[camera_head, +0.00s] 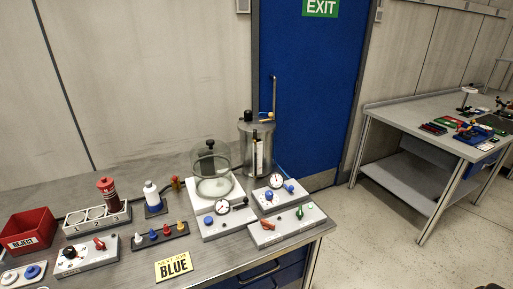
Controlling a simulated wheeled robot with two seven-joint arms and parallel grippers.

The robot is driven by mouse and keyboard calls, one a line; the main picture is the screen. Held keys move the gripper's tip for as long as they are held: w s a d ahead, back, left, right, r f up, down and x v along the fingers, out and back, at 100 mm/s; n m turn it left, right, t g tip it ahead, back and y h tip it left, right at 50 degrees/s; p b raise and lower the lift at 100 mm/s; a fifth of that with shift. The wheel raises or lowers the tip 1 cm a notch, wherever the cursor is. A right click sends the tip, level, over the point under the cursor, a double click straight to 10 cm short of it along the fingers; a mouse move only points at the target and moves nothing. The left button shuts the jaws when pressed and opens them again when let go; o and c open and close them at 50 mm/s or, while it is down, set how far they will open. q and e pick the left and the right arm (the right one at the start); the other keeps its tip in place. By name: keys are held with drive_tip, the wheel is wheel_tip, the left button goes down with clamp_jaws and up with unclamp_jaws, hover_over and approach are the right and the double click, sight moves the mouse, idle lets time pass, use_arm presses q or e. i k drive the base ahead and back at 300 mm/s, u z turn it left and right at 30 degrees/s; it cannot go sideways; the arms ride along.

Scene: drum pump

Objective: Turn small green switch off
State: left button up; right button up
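A small green switch (299,213) sits on the right part of a light grey panel box (283,234) near the front right edge of the bench. Its lever looks roughly upright, but it is too small to tell its exact setting. A red switch (267,225) is on the same box, to the left of the green one. A small green spot (309,205), perhaps a lamp, shows just behind the green switch. Neither of my grippers is in view.
Behind the panel stand a gauge box (281,192), a glass bell jar (212,172) and a metal drum (257,150). A yellow sign (173,265), a switch box (85,256) and a red bin (29,231) are to the left. Open floor lies right of the bench.

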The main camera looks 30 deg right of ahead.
sight(300, 212)
drive_tip(key=z, duration=1.25)
drive_tip(key=k, duration=0.5)
drive_tip(key=u, duration=0.7)
drive_tip(key=i, duration=0.65)
drive_tip(key=z, duration=1.15)
